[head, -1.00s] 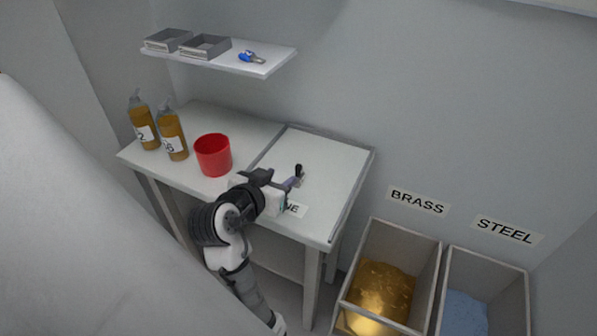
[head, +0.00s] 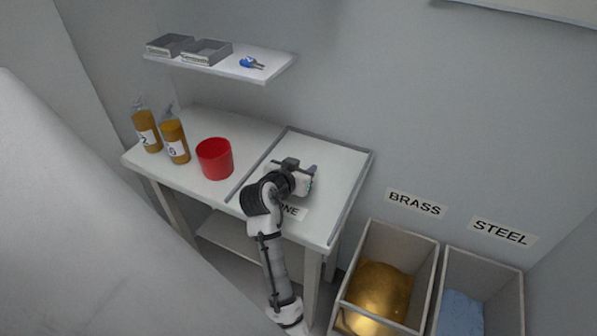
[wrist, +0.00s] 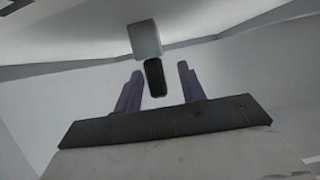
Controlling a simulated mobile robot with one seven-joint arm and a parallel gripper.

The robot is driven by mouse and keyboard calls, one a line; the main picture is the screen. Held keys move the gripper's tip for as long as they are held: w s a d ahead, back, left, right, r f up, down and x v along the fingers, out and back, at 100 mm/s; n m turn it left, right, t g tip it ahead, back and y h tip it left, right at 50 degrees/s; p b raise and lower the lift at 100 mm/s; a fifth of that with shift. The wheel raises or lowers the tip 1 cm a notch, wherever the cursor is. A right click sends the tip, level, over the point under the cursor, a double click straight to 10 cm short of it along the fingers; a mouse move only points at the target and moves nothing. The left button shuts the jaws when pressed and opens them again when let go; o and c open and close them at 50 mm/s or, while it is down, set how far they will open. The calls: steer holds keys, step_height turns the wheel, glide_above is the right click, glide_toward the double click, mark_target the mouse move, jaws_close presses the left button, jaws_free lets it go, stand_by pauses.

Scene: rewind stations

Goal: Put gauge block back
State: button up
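A grey block with a black grip-like part, which I take to be the gauge block (wrist: 145,40), shows in the wrist view. Its black part reaches between the two purple fingers of my gripper (wrist: 159,72), with a gap on each side. The fingers are apart and do not visibly touch it. In the head view my gripper (head: 312,171) is over the right, framed part of the table (head: 335,185), beyond the partly covered label ending in "NE". My gripper and wrist hide the block there.
A red cup (head: 214,160) and two amber bottles (head: 146,130) stand on the table's left part. Above, a shelf (head: 275,68) holds two grey trays (head: 207,52) and a blue item (head: 250,63). BRASS (head: 378,290) and STEEL (head: 461,312) bins stand at right.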

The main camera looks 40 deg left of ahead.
steer(key=shift+c, duration=0.4)
jaws_close()
steer(key=shift+r, duration=0.1)
